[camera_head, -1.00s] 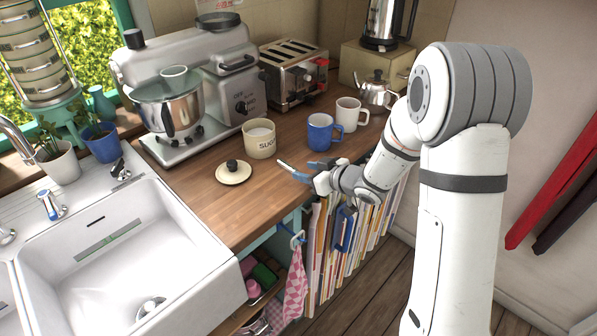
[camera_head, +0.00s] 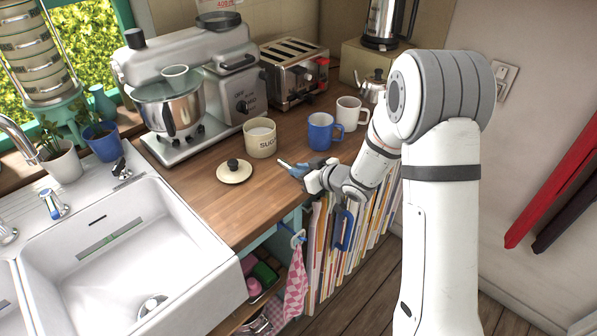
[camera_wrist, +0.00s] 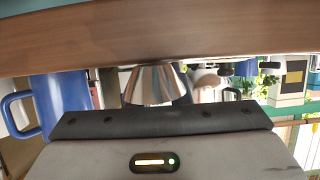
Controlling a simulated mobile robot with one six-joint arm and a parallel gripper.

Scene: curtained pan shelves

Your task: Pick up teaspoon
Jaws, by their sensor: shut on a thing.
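My gripper (camera_head: 302,169) is at the counter's front edge, in front of the blue mug, in the head view. Its blue fingers are shut on a thin grey, metallic piece that I take for the teaspoon (camera_head: 283,163). The piece sticks out to the left; its other end is hidden by the fingers. In the wrist view, a dark bar of my gripper fills the lower middle, and I cannot make out the teaspoon there.
The blue mug (camera_head: 321,131), white mug (camera_head: 350,112) and sugar pot (camera_head: 260,138) stand behind my gripper. A lid (camera_head: 234,174) lies to the left. The mixer (camera_head: 190,75) and sink (camera_head: 130,245) are further left. Books (camera_head: 335,240) fill the shelf below.

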